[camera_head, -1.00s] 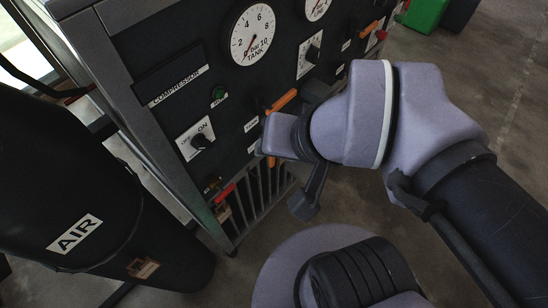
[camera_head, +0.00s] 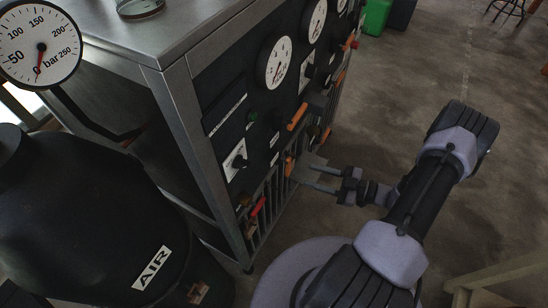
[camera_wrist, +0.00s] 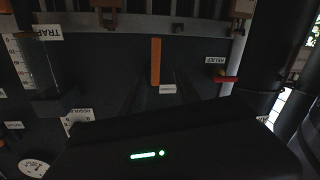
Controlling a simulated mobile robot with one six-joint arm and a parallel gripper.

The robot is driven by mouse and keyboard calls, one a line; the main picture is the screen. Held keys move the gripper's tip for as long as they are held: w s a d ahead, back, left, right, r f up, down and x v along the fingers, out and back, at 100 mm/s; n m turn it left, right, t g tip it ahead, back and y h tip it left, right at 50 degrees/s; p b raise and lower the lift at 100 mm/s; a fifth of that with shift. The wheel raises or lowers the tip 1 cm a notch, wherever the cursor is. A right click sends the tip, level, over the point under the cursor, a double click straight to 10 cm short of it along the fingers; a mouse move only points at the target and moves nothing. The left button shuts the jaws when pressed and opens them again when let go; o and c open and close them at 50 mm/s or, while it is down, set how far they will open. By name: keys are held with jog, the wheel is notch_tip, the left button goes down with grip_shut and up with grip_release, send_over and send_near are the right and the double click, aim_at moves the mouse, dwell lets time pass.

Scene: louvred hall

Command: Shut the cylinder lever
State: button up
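In the wrist view an orange lever (camera_wrist: 155,61) lies along the image's vertical on the dark panel, above a small white label too small to read. My gripper (camera_wrist: 158,95) shows there as two dark fingers, apart, pointing toward the lever's two sides; no contact is visible. In the head view my gripper (camera_head: 308,176) is open, level with the lower panel. An orange lever (camera_head: 289,166) is just left of its fingertips, and another, tilted (camera_head: 297,117), is higher up. I cannot tell for certain which is the cylinder lever.
The black AIR cylinder (camera_head: 95,220) stands at left, with a pressure gauge (camera_head: 38,47) above. A red lever (camera_head: 258,206) is low on the panel; a red handle (camera_wrist: 225,78) is near the RELIEF label.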

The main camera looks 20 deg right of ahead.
aim_at(289, 171)
jog(key=shift+w+a+f+m+t+h+p, duration=0.3)
jog(key=shift+w+a+f+m, duration=0.2)
jog(key=shift+w+a+m, duration=0.4)
jog(key=shift+w+a+f+m+t+h+p, duration=0.15)
jog(key=shift+w+a+f+m+t, duration=0.4)
jog(key=shift+w+a, duration=0.65)
jog(key=shift+w+a+f+m+t+h+p, duration=0.2)
jog(key=shift+w+a+f+m, duration=0.45)
jog(key=shift+w, duration=0.65)
jog(key=shift+a+r, duration=0.1)
jog(key=shift+r, duration=0.1)
grip_shut()
